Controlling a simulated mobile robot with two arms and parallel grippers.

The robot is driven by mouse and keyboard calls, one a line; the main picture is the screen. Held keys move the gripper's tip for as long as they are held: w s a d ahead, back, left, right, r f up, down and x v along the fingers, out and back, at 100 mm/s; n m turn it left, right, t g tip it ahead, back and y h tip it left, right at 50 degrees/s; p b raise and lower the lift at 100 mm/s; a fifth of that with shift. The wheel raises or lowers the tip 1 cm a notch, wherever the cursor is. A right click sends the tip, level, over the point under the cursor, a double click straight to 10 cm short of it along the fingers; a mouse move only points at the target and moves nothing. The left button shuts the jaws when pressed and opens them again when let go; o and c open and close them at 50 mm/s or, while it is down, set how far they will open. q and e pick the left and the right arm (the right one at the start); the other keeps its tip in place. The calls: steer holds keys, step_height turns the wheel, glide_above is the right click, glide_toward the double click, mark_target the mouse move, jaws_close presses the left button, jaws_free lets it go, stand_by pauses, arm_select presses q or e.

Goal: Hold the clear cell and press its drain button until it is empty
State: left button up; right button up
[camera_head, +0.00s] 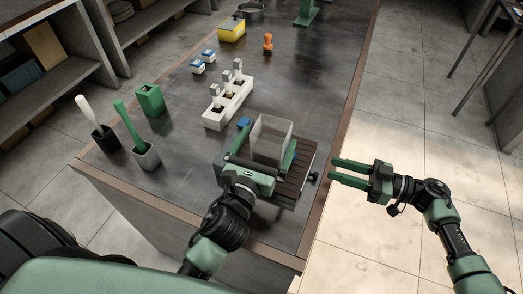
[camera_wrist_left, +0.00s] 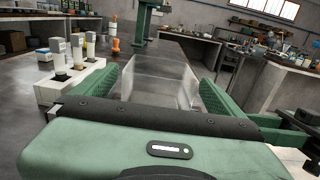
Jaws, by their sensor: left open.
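The clear cell (camera_head: 272,136) is an open-topped transparent box with grey contents low inside. It stands upright on a dark slatted stand (camera_head: 298,178) near the table's front right corner. My left gripper (camera_head: 264,150) is open, with one green finger on each side of the cell. In the left wrist view the cell (camera_wrist_left: 160,80) shows between the fingers; I cannot tell whether they touch it. My right gripper (camera_head: 334,170) is open and empty, right of the stand, beyond the table edge. I cannot make out a drain button.
A white rack (camera_head: 228,103) with several bottles stands behind the cell. A blue piece (camera_head: 243,123) lies close behind it. Left are a green holder (camera_head: 150,99) and two cups with brushes (camera_head: 146,155). An orange item (camera_head: 268,43) stands further back. The table's right strip is clear.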

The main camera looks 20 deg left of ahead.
mark_target(277, 122)
arm_select(q)
steer(key=shift+w, duration=1.8)
steer(key=c, duration=2)
steer(key=shift+c, duration=0.2)
arm_select(e)
jaws_close()
